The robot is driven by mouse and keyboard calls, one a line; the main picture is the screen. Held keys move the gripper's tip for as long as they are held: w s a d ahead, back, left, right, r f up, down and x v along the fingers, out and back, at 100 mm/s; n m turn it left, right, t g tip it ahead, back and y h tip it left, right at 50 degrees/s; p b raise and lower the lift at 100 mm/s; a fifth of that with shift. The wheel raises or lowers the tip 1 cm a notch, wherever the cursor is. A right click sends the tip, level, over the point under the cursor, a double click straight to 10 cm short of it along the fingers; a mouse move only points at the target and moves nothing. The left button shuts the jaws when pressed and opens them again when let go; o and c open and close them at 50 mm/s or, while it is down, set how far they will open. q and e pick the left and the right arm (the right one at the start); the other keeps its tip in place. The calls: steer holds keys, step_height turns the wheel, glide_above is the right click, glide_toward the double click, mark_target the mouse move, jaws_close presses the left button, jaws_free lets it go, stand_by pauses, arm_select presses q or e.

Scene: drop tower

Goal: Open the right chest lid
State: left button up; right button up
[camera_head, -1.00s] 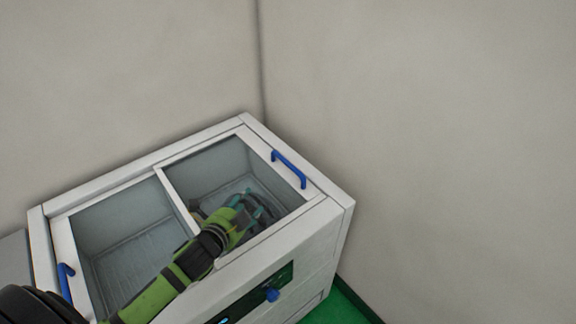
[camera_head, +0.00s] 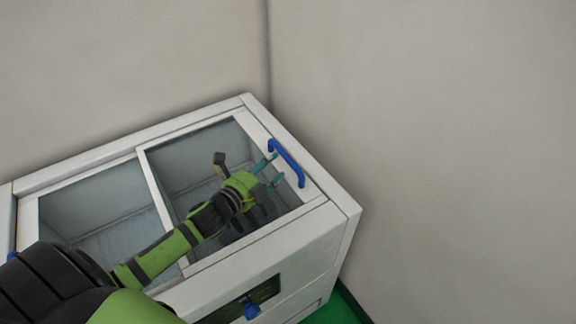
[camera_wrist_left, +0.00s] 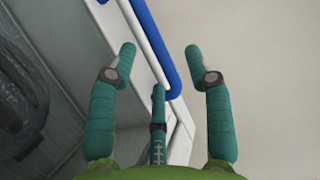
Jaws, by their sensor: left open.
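The chest is white with two glass lids. The right lid (camera_head: 262,127) is shut and carries a blue handle (camera_head: 287,163) along its right edge. My left gripper (camera_head: 272,171) reaches over the right lid's glass from the lower left, its teal fingers open and close to the handle's left side. In the left wrist view the blue handle (camera_wrist_left: 154,45) runs between the spread fingers (camera_wrist_left: 165,65), beyond their tips or near them; contact cannot be told. Nothing is held. My right gripper is not in view.
The left lid (camera_head: 88,215) lies beside the right one, with a white divider between. A blue knob (camera_head: 251,309) sits on the chest's front. Plain walls stand behind and to the right. Green floor (camera_head: 345,308) shows at the lower right.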

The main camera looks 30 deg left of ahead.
mark_target(284, 157)
arm_select(q)
steer(key=shift+f, duration=0.55)
steer(key=shift+w, duration=0.15)
steer(key=x, duration=0.6)
steer(key=shift+w+p, duration=0.2)
steer(key=shift+p, duration=0.2)
steer(key=shift+w+d+f, duration=0.1)
steer(key=shift+w, duration=0.25)
steer(key=shift+c, duration=0.8)
jaws_close()
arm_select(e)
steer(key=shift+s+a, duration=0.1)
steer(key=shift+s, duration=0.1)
